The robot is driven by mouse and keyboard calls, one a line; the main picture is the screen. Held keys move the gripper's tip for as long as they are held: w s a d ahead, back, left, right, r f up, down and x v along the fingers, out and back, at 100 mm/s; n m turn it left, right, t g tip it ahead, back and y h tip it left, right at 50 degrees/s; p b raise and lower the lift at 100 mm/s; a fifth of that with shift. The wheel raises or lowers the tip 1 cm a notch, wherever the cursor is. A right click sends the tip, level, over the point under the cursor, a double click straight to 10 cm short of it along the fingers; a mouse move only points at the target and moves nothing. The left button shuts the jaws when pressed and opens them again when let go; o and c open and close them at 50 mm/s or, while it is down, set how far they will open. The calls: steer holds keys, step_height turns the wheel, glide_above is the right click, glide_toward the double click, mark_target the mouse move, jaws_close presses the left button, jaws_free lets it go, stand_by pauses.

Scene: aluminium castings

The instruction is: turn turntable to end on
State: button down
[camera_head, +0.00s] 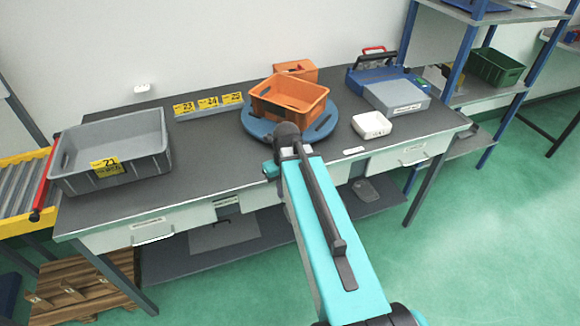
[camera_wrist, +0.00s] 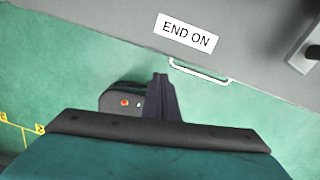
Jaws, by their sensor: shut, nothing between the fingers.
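The blue round turntable (camera_head: 325,124) lies on the dark bench top, right of the middle in the head view. An orange open crate (camera_head: 290,108) stands on it, skewed to the bench edge. My arm crosses in front of the turntable and hides part of its near rim. A white END ON label (camera_wrist: 186,34) lies on a grey surface in the wrist view, near its edge. My gripper (camera_wrist: 161,80) is shut and empty, below that label in the picture. In the head view my arm hides most of the gripper.
A grey crate (camera_head: 112,152) marked 21 stands at the bench's left end. Yellow number cards (camera_head: 208,103) stand at the back. A second orange bin (camera_head: 297,68) is behind the turntable. The bench middle-left is clear.

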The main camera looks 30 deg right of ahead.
steer(key=s+a+f+n+g+b, duration=0.1)
steer(key=s+a+f+n, duration=0.2)
steer(key=s+f, duration=0.3)
steer(key=s+a+f+n+g, duration=0.2)
steer(key=s+a+f+n, duration=0.1)
steer(key=f, duration=0.5)
steer(key=s+a+f+n+g+b, duration=0.1)
steer(key=s+a+f+n, duration=0.3)
steer(key=f, duration=0.3)
steer(key=s+a+f+n+g, duration=0.1)
steer(key=s+f+n, duration=0.5)
steer(key=n, duration=0.6)
steer(key=s+a+f+n+g, duration=0.1)
steer(key=s+f+n, duration=0.5)
steer(key=s+n, duration=0.4)
steer(key=n, duration=0.3)
steer(key=shift+s+a+f+g+h+b, duration=0.3)
steer(key=shift+a+f+b, duration=0.05)
steer(key=shift+a+b, duration=0.05)
steer(key=shift+s, duration=0.15)
